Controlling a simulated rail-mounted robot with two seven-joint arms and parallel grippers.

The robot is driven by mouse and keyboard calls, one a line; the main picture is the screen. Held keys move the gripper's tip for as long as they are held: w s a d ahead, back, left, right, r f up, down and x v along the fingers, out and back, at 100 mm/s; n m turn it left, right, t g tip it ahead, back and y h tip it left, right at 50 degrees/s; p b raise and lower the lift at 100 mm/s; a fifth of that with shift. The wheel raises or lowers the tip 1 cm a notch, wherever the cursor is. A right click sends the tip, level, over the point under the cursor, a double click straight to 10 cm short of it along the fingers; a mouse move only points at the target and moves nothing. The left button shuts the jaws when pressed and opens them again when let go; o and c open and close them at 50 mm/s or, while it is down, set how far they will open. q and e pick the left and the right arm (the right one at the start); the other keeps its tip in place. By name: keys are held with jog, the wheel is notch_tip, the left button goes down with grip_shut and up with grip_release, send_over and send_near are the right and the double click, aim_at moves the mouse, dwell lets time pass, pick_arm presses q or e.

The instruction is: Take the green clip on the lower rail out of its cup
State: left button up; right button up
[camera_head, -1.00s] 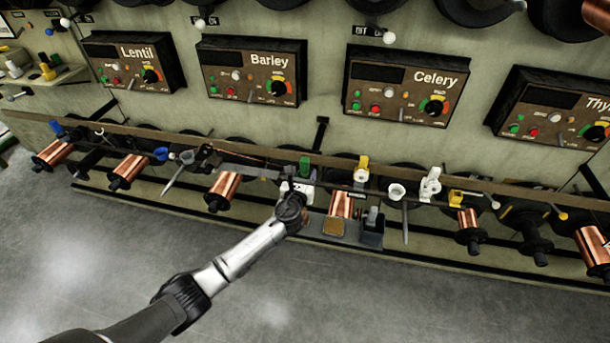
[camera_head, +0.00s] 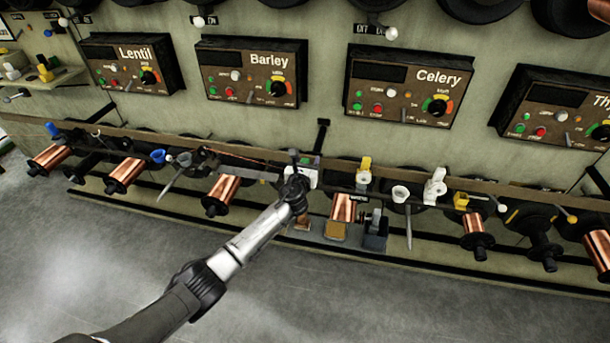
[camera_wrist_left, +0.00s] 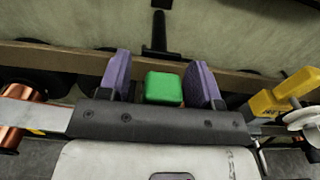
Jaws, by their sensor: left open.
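The green clip (camera_head: 306,160) is at the lower rail (camera_head: 425,180), below and between the Barley and Celery panels. In the left wrist view the green clip (camera_wrist_left: 164,88) shows as a green block between the two purple fingers. In the head view my left gripper (camera_head: 304,163) covers most of the clip. The clip's cup is hidden behind the gripper in both views. My right gripper is in neither view.
A yellow clip (camera_head: 365,165) stands just right of my left gripper; a yellow part (camera_wrist_left: 283,95) shows in the wrist view. The floor in front is clear.

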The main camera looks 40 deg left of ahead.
pick_arm(q)
jog(key=shift+c, duration=0.4)
jog(key=c, duration=1)
jog(key=shift+o, duration=0.2)
jog(key=w+d+r+p, duration=0.1)
jog(key=d+r+p, duration=0.8)
jog(key=d+r, duration=0.2)
jog(key=shift+w+d, duration=0.3)
jog(key=shift+w, duration=0.05)
